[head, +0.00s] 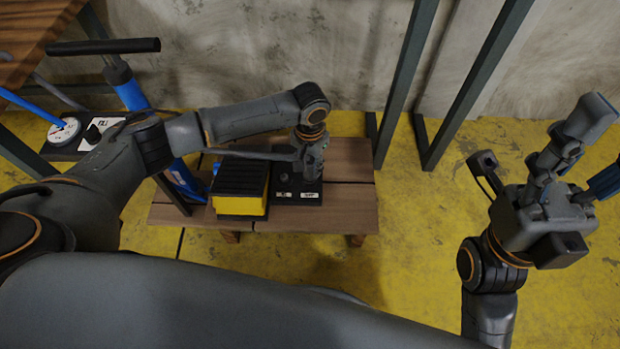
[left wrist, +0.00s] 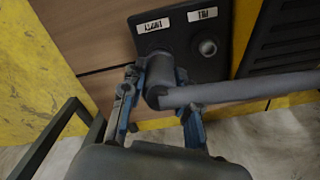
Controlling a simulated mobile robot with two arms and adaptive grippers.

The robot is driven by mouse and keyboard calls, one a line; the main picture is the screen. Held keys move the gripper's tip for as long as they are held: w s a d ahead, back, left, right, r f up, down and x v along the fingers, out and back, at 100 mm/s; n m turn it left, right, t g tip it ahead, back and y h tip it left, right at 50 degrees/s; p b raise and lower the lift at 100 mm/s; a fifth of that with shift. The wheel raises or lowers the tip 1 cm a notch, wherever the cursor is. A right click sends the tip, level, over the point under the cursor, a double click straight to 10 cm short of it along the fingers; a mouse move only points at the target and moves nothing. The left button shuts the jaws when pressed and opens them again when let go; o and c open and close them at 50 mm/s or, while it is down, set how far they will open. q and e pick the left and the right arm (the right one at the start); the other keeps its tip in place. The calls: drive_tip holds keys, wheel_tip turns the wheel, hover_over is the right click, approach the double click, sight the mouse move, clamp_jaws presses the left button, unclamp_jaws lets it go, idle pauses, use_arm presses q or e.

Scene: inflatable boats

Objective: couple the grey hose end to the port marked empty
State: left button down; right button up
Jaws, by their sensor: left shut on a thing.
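My left gripper (head: 311,172) is shut on the grey hose end (left wrist: 160,75), with one blue-padded finger on each side of it in the left wrist view (left wrist: 155,100). The hose end stands over the black port plate (head: 297,186), on the side of the label that reads EMPTY (left wrist: 153,26). It hides the port there, and I cannot tell whether it is seated or just above. The fill port (left wrist: 207,47) is bare under its label (left wrist: 203,14). The grey hose (left wrist: 245,88) runs off sideways. My right gripper (head: 598,150) is open and empty, far right.
The plate lies on a low wooden table (head: 345,205). A yellow and black bellows block (head: 240,188) stands left of it. A blue pump (head: 128,90) and a dial gauge (head: 64,132) are further left. Dark metal posts (head: 408,75) rise behind.

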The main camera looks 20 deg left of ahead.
use_arm(q)
drive_tip(key=shift+f, duration=0.6)
idle(0.3)
drive_tip(key=c, duration=0.9)
unclamp_jaws()
drive_tip(key=shift+r, duration=0.1)
wheel_tip(320, 180, up, 12)
drive_tip(key=shift+f, duration=0.1)
